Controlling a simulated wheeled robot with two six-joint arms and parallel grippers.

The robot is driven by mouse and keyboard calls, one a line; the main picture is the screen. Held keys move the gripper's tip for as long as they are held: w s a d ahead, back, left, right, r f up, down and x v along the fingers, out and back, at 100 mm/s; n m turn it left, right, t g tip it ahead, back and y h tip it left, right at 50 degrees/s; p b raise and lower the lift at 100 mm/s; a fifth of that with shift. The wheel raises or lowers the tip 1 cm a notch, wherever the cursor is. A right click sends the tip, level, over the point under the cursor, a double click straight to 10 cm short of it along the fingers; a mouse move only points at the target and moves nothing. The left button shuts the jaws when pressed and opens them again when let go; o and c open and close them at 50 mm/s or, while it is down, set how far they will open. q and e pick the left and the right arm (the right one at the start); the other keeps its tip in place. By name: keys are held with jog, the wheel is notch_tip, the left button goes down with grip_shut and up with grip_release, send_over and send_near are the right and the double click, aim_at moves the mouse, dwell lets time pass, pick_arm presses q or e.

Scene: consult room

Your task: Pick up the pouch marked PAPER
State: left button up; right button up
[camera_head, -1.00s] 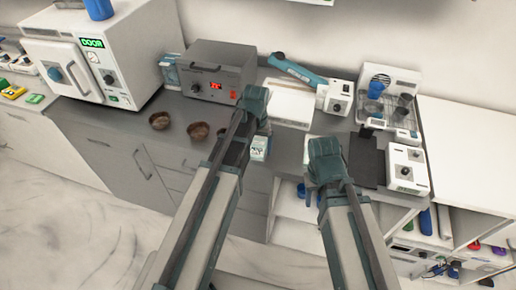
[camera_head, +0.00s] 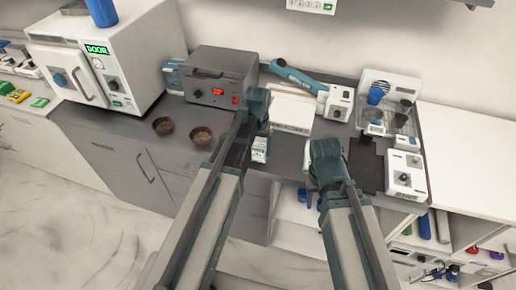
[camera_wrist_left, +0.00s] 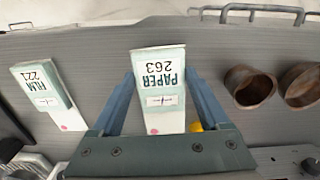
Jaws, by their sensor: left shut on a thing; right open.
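The pouch marked PAPER (camera_wrist_left: 158,70), white with a pale teal top edge and the number 263, sits between the blue fingers of my left gripper (camera_wrist_left: 163,92) in the left wrist view. The fingers are shut on its sides. Whether it touches the counter I cannot tell. In the head view my left arm hides it. A similar pouch marked FILM (camera_wrist_left: 42,88), number 221, lies apart to the left in the wrist view; a white pouch (camera_head: 260,148) beside my left arm in the head view appears to be it. My right gripper (camera_head: 314,184) is open at the counter's front edge.
Two brown bowls (camera_head: 163,126) (camera_head: 200,135) stand left of my left arm. A dark pad (camera_head: 366,165) and white device (camera_head: 405,178) are at right.

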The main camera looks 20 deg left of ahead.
pick_arm(q)
jog(key=shift+r+p, duration=0.55)
jog(key=shift+r, duration=0.4)
jog(key=s+d+r, duration=0.1)
jog(key=s+d, duration=0.8)
jog(key=s, duration=0.3)
jog(key=shift+s+d+p, duration=0.35)
jog(key=shift+d+p, duration=0.05)
jog(key=shift+p, duration=0.05)
pick_arm(e)
notch_tip(320, 180, up, 3)
jog(key=shift+f, duration=0.1)
